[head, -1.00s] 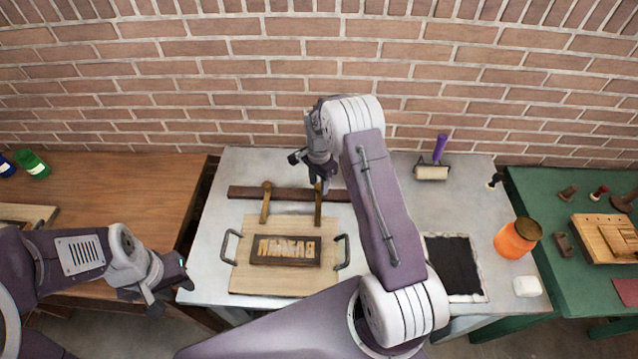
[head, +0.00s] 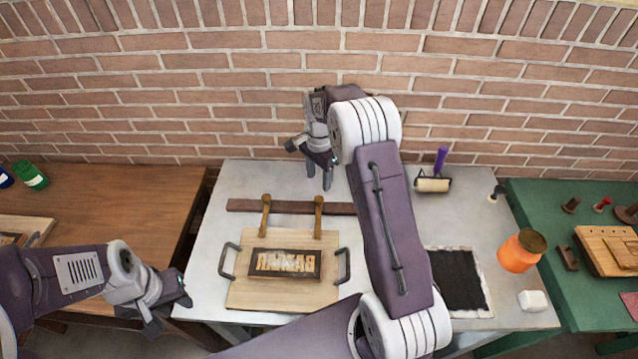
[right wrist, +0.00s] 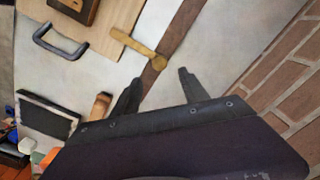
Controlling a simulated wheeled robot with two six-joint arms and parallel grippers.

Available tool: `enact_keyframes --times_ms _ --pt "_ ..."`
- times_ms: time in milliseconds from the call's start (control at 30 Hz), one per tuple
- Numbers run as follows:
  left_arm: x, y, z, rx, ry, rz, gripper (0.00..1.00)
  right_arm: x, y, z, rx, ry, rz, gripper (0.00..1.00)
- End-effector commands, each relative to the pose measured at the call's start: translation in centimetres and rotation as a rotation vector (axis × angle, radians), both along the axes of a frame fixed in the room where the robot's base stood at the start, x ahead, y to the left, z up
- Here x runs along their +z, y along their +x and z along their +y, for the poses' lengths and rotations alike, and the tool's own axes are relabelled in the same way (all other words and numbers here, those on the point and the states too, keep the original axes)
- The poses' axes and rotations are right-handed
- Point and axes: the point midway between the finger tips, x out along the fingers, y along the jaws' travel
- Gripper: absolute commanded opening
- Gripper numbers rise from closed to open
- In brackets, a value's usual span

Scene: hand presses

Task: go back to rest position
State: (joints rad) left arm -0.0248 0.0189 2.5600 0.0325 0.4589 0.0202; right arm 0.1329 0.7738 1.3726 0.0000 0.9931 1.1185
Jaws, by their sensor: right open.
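My right gripper (head: 319,184) is open and empty, above the back of the metal table, behind the right wooden handle (head: 318,217). It also shows in the right wrist view (right wrist: 157,78), its two fingers apart with nothing between them. The left wooden handle (head: 266,216) stands beside the other one at the back of the wooden board (head: 250,297). The board carries a dark-framed block with raised mirrored letters (head: 285,264). My left gripper (head: 172,311) hangs at the lower left, near the table's front left corner. Its fingers look apart and empty.
A dark bar (head: 240,206) lies behind the board. To the right are a purple-handled roller (head: 433,184), a black ink slab (head: 458,279), an orange jar (head: 517,252) and a white block (head: 533,300). A brick wall (head: 250,90) closes the back.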

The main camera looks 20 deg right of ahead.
Motion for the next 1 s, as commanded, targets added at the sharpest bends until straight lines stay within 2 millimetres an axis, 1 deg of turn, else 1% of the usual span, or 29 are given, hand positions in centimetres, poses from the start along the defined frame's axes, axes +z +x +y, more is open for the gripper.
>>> enact_keyframes --times_ms 333,400,467,500,533,567,600,667,700,767,800,867,900,967,1000 --pt "0.0 0.0 0.0 0.000 0.000 0.000 0.34 0.0 0.0 0.0 0.000 0.000 0.000 0.52" --pt "0.0 0.0 0.0 0.000 0.000 0.000 0.34 0.2 0.1 0.3 0.007 0.000 -0.005 0.52" --pt "0.0 0.0 0.0 0.000 0.000 0.000 0.34 1.4 0.6 0.6 0.016 -0.004 -0.032 0.52" --pt "0.1 0.0 0.0 0.000 0.000 0.000 0.34 2.8 1.0 1.0 0.025 -0.007 -0.060 0.52" --pt "0.1 0.0 0.0 0.000 0.000 0.000 0.34 4.1 0.9 1.5 0.034 -0.009 -0.078 0.52" --pt "0.0 0.0 0.0 0.000 0.000 0.000 0.34 5.0 0.3 2.0 0.043 -0.009 -0.083 0.52" --pt "0.0 0.0 0.0 0.000 0.000 0.000 0.34 6.1 -1.0 2.8 0.058 -0.008 -0.086 0.52" --pt "0.0 0.0 0.0 0.000 0.000 0.000 0.34 7.3 -3.3 3.9 0.095 -0.006 -0.089 0.52" --pt "0.0 0.0 0.0 0.000 0.000 0.000 0.34 7.6 -5.0 4.5 0.143 -0.005 -0.091 0.52" --pt "0.0 0.0 0.0 0.000 0.000 0.000 0.34 7.8 -7.6 5.3 0.234 -0.006 -0.095 0.52" --pt "0.0 0.0 0.0 0.000 0.000 0.000 0.34 7.7 -9.5 5.8 0.309 -0.008 -0.097 0.52" --pt "0.0 0.0 0.0 0.000 0.000 0.000 0.34 7.1 -12.7 6.4 0.442 -0.010 -0.098 0.52" --pt "0.0 0.0 0.0 0.000 0.000 0.000 0.34 6.5 -14.9 6.8 0.539 -0.012 -0.096 0.52" --pt "0.0 0.0 0.0 0.000 0.000 0.000 0.34 5.3 -18.0 7.0 0.692 -0.016 -0.092 0.52" --pt "0.0 0.0 0.0 0.000 0.000 0.000 0.34 4.3 -20.0 7.0 0.795 -0.018 -0.084 0.52"
